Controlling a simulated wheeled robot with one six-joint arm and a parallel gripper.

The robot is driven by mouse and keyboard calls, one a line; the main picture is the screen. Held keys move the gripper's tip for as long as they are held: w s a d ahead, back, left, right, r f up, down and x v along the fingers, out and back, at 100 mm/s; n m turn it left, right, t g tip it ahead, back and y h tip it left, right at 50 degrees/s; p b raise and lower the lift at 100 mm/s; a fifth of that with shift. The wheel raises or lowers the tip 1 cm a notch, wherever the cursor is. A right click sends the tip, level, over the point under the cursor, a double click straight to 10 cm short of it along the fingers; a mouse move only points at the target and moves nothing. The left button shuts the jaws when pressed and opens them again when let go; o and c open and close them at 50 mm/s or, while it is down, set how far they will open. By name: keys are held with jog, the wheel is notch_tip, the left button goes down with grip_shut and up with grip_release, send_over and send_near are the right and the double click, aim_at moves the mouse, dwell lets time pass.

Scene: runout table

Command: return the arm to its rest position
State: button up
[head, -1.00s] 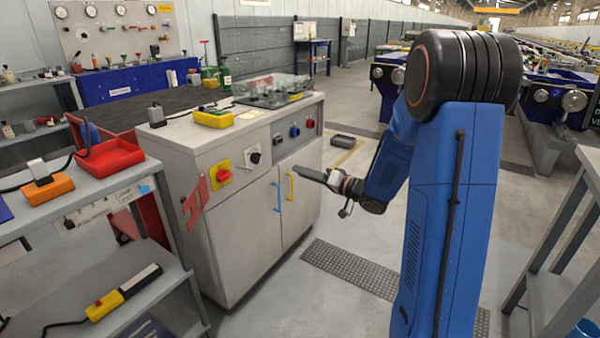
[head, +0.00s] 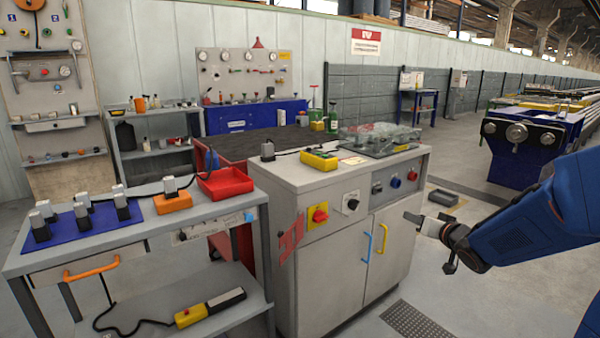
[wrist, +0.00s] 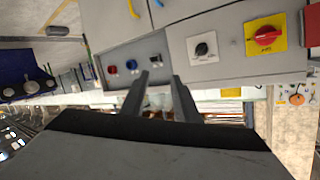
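My gripper (head: 413,218) is at the right of the head view, at the end of my blue arm. It points left, in front of the grey cabinet (head: 325,258) and near its yellow handle (head: 383,238). In the wrist view the two dark fingers of my gripper (wrist: 160,85) stand apart with nothing between them. Behind them the picture is tilted and shows the cabinet front with its red, blue and black knobs. The upper part of my arm is cut off by the right edge of the head view.
A grey bench (head: 150,232) with a red tray (head: 226,182) and blue mat (head: 80,224) stands left of the cabinet. A yellow box (head: 319,160) and a tray of glassy items (head: 380,138) are on the cabinet. Bare floor lies right of the cabinet, around a grate (head: 418,322).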

jog(key=s+r+g+h, duration=0.1)
jog(key=s+g+h, duration=0.35)
jog(key=s, duration=1.25)
jog(key=s+a+f+g, duration=0.1)
jog(key=s+a, duration=0.1)
jog(key=s, duration=0.5)
jog(key=s+a+f+n+g+y, duration=0.1)
jog(key=s+a+f+g, duration=0.1)
jog(key=s, duration=0.6)
jog(key=s+a+f+n+g+y, duration=0.1)
jog(key=s+a+g, duration=0.1)
jog(key=s, duration=0.5)
jog(key=shift+s+a+f, duration=0.3)
jog(key=shift+s+a, duration=0.1)
jog(key=shift+a, duration=0.15)
jog(key=shift+g, duration=0.25)
